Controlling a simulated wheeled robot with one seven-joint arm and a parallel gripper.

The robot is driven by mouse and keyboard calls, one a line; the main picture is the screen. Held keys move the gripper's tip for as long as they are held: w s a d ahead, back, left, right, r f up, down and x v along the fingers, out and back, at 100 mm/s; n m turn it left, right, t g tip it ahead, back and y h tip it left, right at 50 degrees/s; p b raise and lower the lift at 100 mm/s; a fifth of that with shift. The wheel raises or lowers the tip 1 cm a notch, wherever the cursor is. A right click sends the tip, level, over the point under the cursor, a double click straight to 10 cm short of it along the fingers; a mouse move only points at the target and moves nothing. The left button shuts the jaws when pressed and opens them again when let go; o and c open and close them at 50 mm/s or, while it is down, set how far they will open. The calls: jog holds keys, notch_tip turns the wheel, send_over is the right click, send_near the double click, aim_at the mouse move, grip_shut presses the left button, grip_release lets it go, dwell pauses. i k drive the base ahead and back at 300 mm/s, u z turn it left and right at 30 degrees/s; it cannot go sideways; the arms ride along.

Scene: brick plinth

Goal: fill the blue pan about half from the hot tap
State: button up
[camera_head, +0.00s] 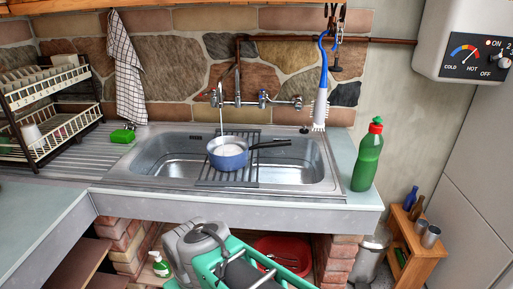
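The blue pan (229,158) sits upright on a dark slatted rack (246,181) laid across the sink, its black handle (270,144) pointing right. Its inside looks pale; I cannot tell whether that is water or lining. The wall tap (262,101) has several handles along its bar, and its spout (220,97) is above the pan. The white water heater (436,40) at upper right has a cold-to-hot gauge (466,52) and a knob (503,61) with ON and OFF marks. My teal and grey arm (225,255) is low in front; its gripper does not show.
A green bottle (367,158) stands on the right counter. A brush (321,95) hangs above the sink's right end. A dish rack (45,120) and green sponge (122,135) are left. A red basin (283,256) is under the sink; a wooden shelf (415,250) stands right.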

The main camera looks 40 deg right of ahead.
aim_at(213, 91)
jog(key=z, duration=0.5)
jog(key=i, duration=0.8)
jog(key=z, duration=0.15)
jog(key=k, duration=0.15)
jog(key=u, duration=1.5)
jog(key=i, duration=0.25)
jog(key=u, duration=0.3)
